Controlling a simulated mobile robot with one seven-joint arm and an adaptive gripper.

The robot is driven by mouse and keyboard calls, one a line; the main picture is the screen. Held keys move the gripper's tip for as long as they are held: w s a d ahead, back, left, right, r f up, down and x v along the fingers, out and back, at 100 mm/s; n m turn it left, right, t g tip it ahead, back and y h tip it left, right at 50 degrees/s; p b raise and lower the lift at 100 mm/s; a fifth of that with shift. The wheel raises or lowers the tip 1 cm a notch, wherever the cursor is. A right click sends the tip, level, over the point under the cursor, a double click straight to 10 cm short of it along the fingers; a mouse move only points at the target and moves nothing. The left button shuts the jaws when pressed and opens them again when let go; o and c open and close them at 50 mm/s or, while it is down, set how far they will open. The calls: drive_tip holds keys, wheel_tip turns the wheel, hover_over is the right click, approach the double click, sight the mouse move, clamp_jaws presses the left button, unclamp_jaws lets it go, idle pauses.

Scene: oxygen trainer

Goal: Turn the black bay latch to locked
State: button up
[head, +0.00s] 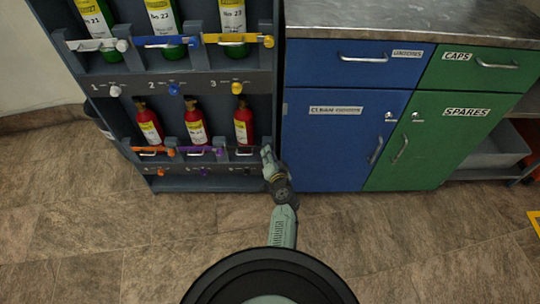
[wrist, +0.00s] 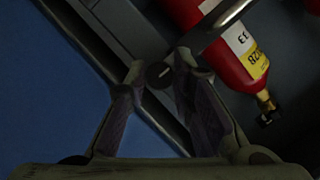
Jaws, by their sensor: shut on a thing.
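The black bay latch (head: 244,152) is at the lower right bay of the grey rack, in front of a red cylinder (head: 243,124). In the wrist view, the latch's round dark end (wrist: 158,75) sits between my fingertips, and a metal bar (wrist: 222,20) crosses in front of the red cylinder (wrist: 232,45). My gripper (head: 266,153) is at the rack's right edge in the head view. It also shows in the wrist view (wrist: 160,78), shut on the latch's end. The gripper partly hides the latch's right end in the head view.
Orange (head: 155,151) and purple (head: 199,151) latches sit to the left in the same row. White, blue and yellow latches are above, across green cylinders. A blue cabinet (head: 335,150) stands close on the right. The floor in front is clear.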

drive_tip(key=shift+n+h, duration=0.3)
clamp_jaws()
drive_tip(key=shift+f, duration=0.1)
drive_tip(key=o, duration=0.9)
unclamp_jaws()
drive_tip(key=v, duration=0.7)
drive_tip(key=shift+s, duration=0.25)
drive_tip(key=shift+d, duration=0.1)
